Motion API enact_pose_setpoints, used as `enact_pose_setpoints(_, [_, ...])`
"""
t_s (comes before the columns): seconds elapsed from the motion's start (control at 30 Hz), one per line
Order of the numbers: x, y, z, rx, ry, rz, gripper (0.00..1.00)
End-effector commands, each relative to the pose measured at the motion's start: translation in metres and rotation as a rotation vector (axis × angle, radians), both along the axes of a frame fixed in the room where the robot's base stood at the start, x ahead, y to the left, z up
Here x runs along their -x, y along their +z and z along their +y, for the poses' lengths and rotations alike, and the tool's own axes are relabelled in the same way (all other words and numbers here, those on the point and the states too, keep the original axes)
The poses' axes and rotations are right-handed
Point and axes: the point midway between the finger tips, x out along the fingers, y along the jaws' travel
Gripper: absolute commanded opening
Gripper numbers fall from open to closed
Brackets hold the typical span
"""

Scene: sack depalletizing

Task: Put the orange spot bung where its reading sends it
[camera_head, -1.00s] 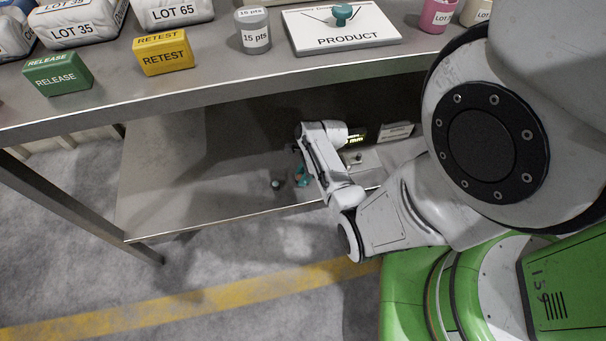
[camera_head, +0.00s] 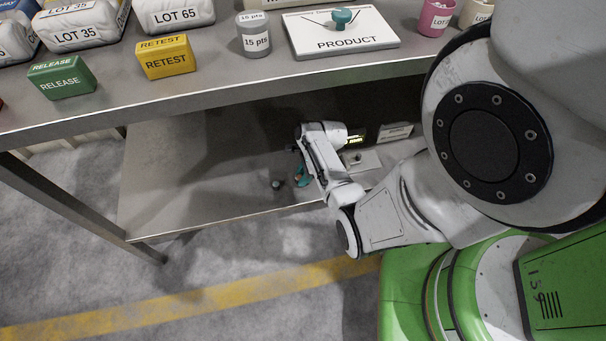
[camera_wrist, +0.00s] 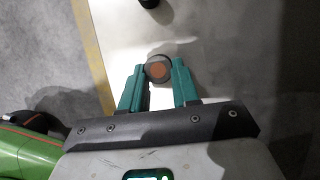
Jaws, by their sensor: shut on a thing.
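The orange spot bung (camera_wrist: 158,70) is a small dark grey round piece with an orange spot on top. In the wrist view it sits between the teal fingertips of my gripper (camera_wrist: 158,76), which touch it on both sides. In the head view my gripper (camera_head: 302,177) is low over the lower shelf (camera_head: 165,185), and my arm mostly hides the held bung. A second dark bung (camera_head: 276,184) stands on the shelf to the left of the gripper. A dark piece (camera_wrist: 149,3) is cut by the top edge of the wrist view.
A lit readout (camera_head: 357,136) and a small sign (camera_head: 396,131), unreadable here, are behind my wrist. The shelf's left is clear.

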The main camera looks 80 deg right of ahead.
Motion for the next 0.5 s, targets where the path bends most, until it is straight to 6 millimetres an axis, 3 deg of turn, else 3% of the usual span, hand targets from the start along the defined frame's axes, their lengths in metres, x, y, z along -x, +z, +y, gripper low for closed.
enact_pose_setpoints(0.5, [0.0, -0.0048, 0.0, 0.0, 0.0, 0.0, 0.0])
